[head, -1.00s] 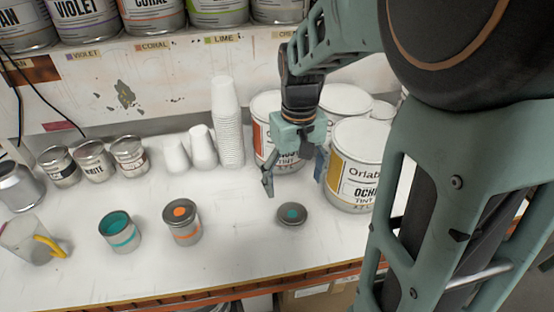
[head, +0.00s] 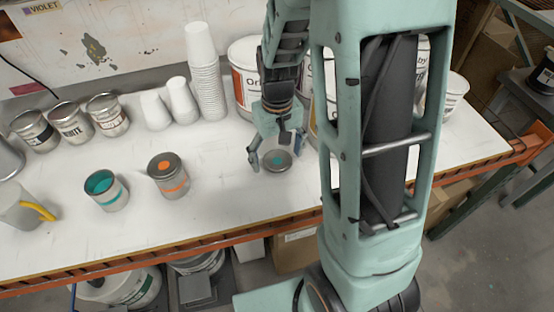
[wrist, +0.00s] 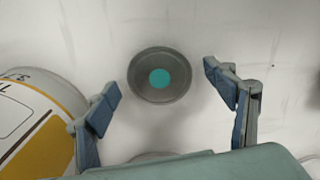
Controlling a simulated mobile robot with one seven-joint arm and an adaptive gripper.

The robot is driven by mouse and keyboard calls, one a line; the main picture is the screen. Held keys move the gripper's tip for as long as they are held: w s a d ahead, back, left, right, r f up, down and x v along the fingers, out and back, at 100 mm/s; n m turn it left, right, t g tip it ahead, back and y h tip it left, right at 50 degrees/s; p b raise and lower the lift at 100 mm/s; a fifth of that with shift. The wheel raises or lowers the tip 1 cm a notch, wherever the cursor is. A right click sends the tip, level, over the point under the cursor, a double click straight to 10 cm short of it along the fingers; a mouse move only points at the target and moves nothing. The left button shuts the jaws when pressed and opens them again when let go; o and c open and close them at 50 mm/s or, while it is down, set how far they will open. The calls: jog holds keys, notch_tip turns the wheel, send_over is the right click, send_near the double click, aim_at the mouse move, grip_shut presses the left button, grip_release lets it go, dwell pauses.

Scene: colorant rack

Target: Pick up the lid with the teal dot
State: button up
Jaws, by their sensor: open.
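The lid with the teal dot (head: 278,161) is a round grey metal lid lying flat on the white bench top. In the wrist view the lid (wrist: 160,75) shows whole, teal dot up, a little beyond and between my fingertips. My gripper (head: 277,154) points down close over the lid in the head view. It is open and empty, with one blue finger on each side (wrist: 157,87) in the wrist view. The fingers do not appear to touch the lid. An open can with teal paint (head: 106,190) stands to the left.
Large paint buckets (head: 243,78) stand behind my gripper, one (wrist: 30,120) near the left finger. White cup stacks (head: 205,80) are behind left. The bench's front edge (head: 230,238) is near.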

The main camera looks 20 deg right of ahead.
jog(key=c, duration=0.9)
jog(key=shift+o, duration=0.2)
